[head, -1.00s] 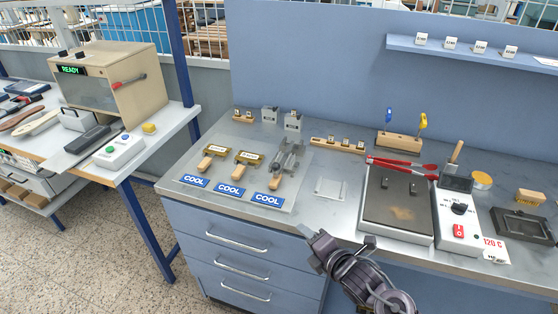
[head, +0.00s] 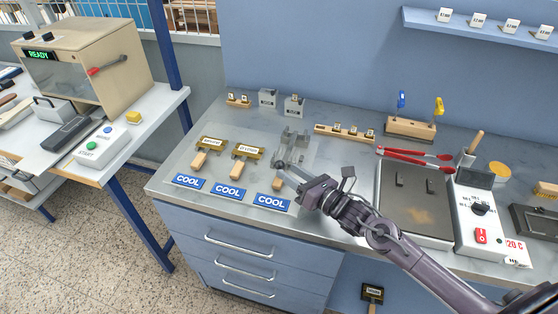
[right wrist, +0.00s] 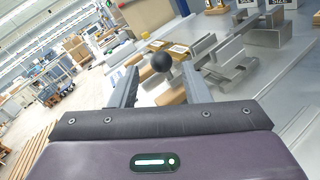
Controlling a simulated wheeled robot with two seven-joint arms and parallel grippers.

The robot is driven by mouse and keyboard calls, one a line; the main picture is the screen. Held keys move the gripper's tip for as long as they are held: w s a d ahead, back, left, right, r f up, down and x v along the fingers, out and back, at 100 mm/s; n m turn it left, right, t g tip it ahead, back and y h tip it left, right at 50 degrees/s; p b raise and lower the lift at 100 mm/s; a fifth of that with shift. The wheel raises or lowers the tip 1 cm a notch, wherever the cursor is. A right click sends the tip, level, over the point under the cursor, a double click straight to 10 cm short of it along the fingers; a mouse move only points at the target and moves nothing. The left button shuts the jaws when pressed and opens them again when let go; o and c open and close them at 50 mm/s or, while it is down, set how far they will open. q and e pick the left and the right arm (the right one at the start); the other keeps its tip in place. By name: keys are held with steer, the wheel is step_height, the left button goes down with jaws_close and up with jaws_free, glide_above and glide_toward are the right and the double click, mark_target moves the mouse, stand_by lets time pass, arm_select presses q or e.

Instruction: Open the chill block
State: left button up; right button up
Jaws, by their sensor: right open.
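The chill block (head: 294,138) is a grey metal block with clamp-like parts on the bench, behind the right-hand COOL label (head: 272,202). A wooden handle (head: 278,183) sticks out at its front. In the right wrist view, a black ball knob (right wrist: 161,62) shows between the two open fingertips (right wrist: 159,76). I cannot tell if they touch it. The grey block (right wrist: 222,62) is just to the right there. My left gripper is not in view.
Two wooden-handled brass holders (head: 247,151) lie to the left on the clear mat. A hot plate (head: 412,205) and its control box (head: 480,225) stand to the right, with red tongs (head: 415,153) behind. Small grey blocks (head: 294,106) stand at the back.

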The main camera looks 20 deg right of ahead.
mark_target(283, 167)
steer(key=x, duration=0.4)
steer(key=shift+p, duration=0.4)
steer(key=shift+w+a+f, duration=0.1)
steer(key=shift+w+a, duration=0.05)
steer(key=shift+w, duration=0.2)
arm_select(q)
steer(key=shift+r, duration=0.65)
arm_select(e)
jaws_close()
